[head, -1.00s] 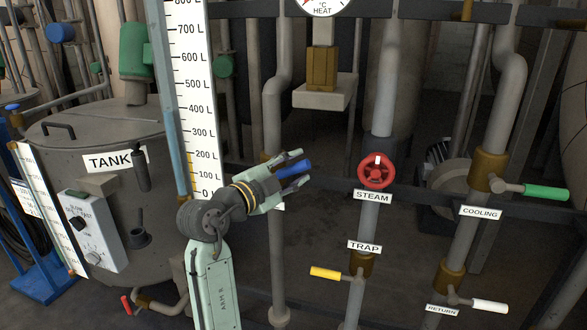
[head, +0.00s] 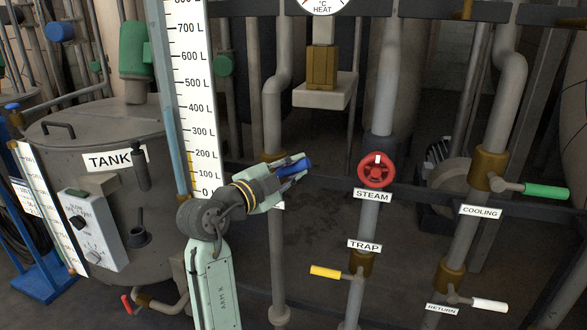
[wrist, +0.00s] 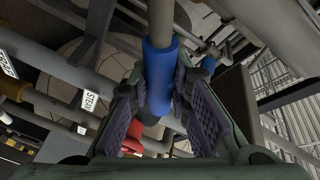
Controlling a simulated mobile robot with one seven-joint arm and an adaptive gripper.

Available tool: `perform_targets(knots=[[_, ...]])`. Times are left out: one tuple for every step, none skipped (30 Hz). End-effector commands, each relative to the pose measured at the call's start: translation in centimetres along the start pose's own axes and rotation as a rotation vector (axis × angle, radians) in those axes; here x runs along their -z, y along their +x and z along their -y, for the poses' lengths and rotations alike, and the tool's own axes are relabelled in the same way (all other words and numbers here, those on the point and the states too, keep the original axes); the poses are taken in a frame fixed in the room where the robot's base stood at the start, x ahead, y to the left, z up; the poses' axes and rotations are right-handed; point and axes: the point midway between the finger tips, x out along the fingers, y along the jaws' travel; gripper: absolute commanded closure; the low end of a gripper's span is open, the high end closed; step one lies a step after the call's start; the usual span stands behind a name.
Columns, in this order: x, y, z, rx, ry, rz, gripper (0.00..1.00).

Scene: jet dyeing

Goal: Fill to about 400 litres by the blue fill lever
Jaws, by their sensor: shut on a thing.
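The blue fill lever (head: 292,167) sticks out to the right, roughly level, from the pipe left of the steam valve. My gripper (head: 299,166) is shut on its blue grip, with a finger on each side. In the wrist view the blue sleeve of the fill lever (wrist: 158,72) lies between the two padded fingers of my gripper (wrist: 163,112). The litre scale (head: 199,120) stands upright left of my gripper, marked from 0 L to above 800 L. A yellowish strip on its left edge reaches about 200 L. The lever's pivot is hidden behind my gripper.
A red steam handwheel (head: 377,169) is close to the right of my gripper. A yellow trap lever (head: 326,272) is below, and a green cooling lever (head: 546,192) and white return lever (head: 490,306) are further right. The tank (head: 80,150) stands at the left.

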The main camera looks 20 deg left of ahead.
Motion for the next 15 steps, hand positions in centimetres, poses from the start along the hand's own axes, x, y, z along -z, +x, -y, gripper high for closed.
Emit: perform_targets(knots=[[0.0, 0.0, 0.0, 0.0, 0.001, 0.0, 1.0], [0.0, 0.0, 0.0, 0.0, 0.001, 0.0, 1.0], [0.0, 0.0, 0.0, 0.0, 0.001, 0.0, 1.0], [0.0, 0.0, 0.0, 0.0, 0.001, 0.0, 1.0], [0.0, 0.0, 0.0, 0.0, 0.002, 0.0, 1.0], [0.0, 0.0, -0.1, -0.001, 0.005, 0.001, 1.0], [-0.1, 0.0, -0.1, -0.002, 0.009, 0.002, 1.0], [-0.1, 0.0, -0.2, -0.004, 0.014, 0.003, 1.0], [-0.1, 0.0, -0.3, -0.007, 0.023, 0.004, 1.0], [-0.1, 0.0, -0.5, -0.009, 0.031, 0.006, 1.0], [-0.2, 0.0, -0.6, -0.013, 0.042, 0.009, 1.0], [-0.2, 0.1, -0.8, -0.018, 0.058, 0.012, 1.0], [-0.3, 0.1, -1.0, -0.022, 0.072, 0.014, 1.0], [-0.3, 0.1, -1.1, -0.026, 0.087, 0.017, 1.0], [-0.4, 0.1, -1.4, -0.035, 0.108, 0.021, 1.0]])
